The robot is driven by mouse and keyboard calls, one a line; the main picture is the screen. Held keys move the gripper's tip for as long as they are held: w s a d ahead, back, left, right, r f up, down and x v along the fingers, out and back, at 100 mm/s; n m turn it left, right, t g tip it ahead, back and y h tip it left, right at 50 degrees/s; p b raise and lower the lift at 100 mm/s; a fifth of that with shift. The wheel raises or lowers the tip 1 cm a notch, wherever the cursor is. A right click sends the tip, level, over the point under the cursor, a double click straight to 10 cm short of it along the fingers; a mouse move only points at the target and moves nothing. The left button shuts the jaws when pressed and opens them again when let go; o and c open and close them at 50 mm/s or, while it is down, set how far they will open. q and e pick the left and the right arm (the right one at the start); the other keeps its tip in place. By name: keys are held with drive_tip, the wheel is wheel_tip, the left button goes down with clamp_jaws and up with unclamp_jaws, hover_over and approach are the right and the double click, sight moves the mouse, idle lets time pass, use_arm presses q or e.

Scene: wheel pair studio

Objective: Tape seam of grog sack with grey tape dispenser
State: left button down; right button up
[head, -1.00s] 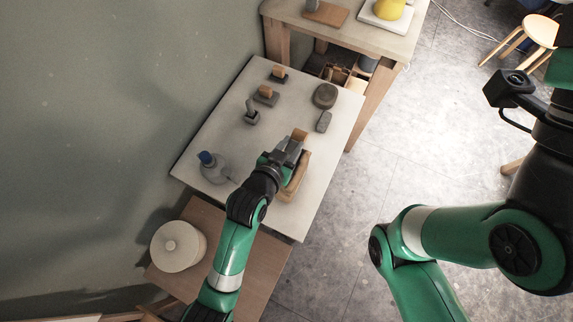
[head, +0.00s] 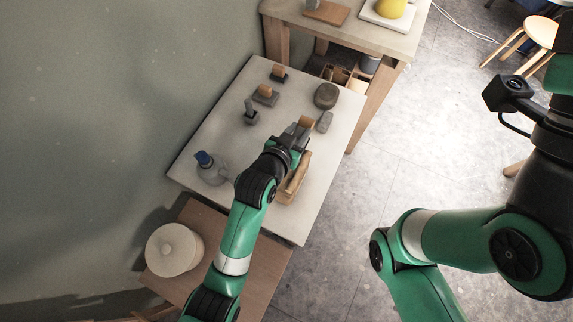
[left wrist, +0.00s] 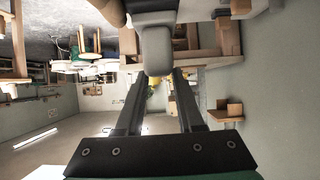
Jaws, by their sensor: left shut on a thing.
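The tan, elongated grog sack (head: 296,181) lies near the right edge of the white table in the head view. Its near end is partly hidden by my left arm, and I cannot make out its seam. My left gripper (head: 296,138) is above the table just beyond the sack's far end. It is shut on a grey tape dispenser with a tan part (head: 305,122). In the left wrist view, the dispenser's grey body (left wrist: 156,50) sits between the fingertips (left wrist: 158,82). My right gripper is outside the head view.
Two small grey pieces with tan parts (head: 278,73) (head: 265,95) and a dark grey piece (head: 250,116) stand at the table's far left. A blue-capped bottle (head: 211,172) stands left.

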use_arm(q)
drive_tip(key=shift+r+p, duration=0.95)
drive_tip(key=shift+r, duration=0.05)
wheel_tip(320, 180, up, 4)
drive_tip(key=p, duration=0.4)
drive_tip(key=shift+r, duration=0.1)
drive_tip(key=shift+a, duration=0.1)
